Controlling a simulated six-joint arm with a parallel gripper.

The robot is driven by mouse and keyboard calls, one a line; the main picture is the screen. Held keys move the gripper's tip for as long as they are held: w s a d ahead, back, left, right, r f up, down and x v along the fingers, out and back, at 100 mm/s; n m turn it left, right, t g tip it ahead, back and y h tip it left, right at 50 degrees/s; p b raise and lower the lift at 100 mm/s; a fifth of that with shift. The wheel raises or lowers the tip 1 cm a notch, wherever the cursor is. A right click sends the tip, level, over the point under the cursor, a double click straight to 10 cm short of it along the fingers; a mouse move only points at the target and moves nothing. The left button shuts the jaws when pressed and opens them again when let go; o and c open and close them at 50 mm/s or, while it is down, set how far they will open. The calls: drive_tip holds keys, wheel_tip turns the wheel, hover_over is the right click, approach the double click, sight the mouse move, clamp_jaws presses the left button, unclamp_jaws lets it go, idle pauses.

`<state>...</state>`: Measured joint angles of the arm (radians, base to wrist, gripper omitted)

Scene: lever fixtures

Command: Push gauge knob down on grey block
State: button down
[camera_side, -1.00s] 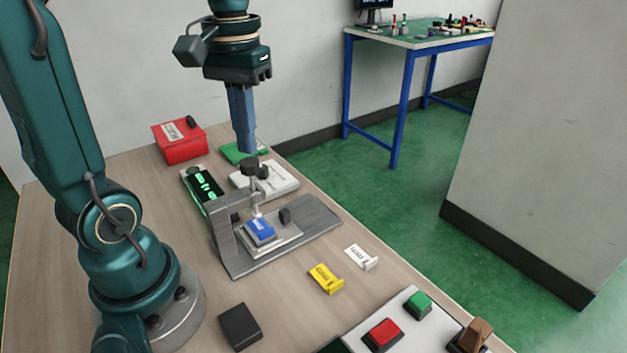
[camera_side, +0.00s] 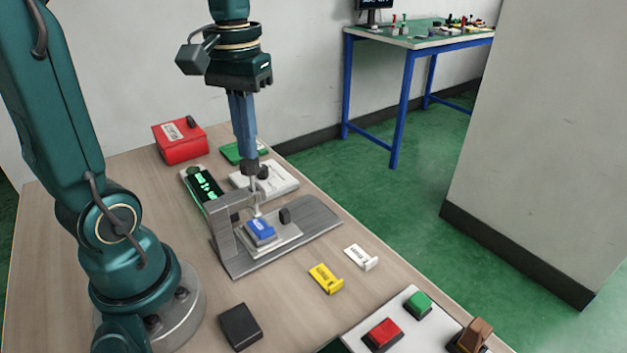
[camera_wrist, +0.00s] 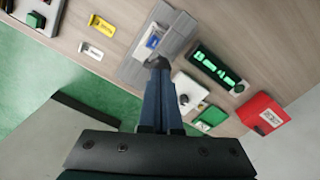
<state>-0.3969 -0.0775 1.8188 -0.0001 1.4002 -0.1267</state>
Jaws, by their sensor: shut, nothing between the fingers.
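The gauge is a grey metal stand (camera_side: 226,236) on a flat base, with a thin vertical stem and a black knob (camera_side: 251,168) on top. My gripper (camera_side: 248,160) is shut and points straight down, with its fingertips touching or nearly touching the knob's top. The stem's lower end is at a labelled blue block (camera_side: 261,229) on a light grey plate (camera_side: 285,239); I cannot tell whether it touches. The wrist view shows the blue block (camera_wrist: 152,41) beyond my fingertips (camera_wrist: 160,66), which hide most of the knob. No grey block shows under the stem.
A green-lit display (camera_side: 204,185) stands left of the gauge, with a red box (camera_side: 180,148) behind. A white fixture (camera_side: 276,181) is close behind the gauge. Yellow (camera_side: 325,280) and white (camera_side: 361,256) tags, a dark block (camera_side: 240,326) and a button panel (camera_side: 362,333) lie in front.

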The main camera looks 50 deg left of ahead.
sight(249, 162)
drive_tip(key=shift+f, duration=1.9)
idle(0.5)
drive_tip(key=shift+r, duration=5.05)
drive_tip(key=s+d+f+m+t, duration=0.4)
drive_tip(key=d+f+m+t, duration=0.1)
drive_tip(key=d+f, duration=0.3)
drive_tip(key=shift+f+m+t, duration=0.25)
drive_tip(key=shift+m+t, duration=0.05)
drive_tip(key=shift+m, duration=0.2)
